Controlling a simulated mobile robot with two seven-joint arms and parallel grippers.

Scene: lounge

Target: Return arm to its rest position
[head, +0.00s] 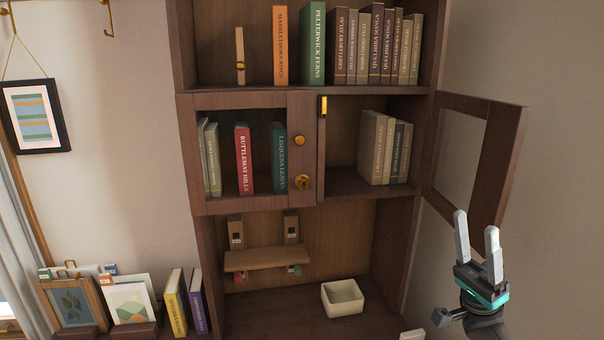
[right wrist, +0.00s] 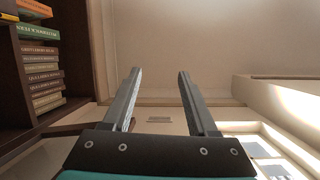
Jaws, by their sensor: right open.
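My right gripper (head: 477,245) is at the lower right of the head view, with its two grey fingers pointing up. It is open and empty, in front of the grey wall and close to the lower part of the open cabinet door. In the right wrist view its fingers (right wrist: 157,95) stand apart with nothing between them. I cannot tell whether it touches the door. My left gripper is not in view.
The right cabinet door (head: 514,150) stands swung open beside the bookcase (head: 185,150). The left door (head: 302,245) is shut, with books behind it.

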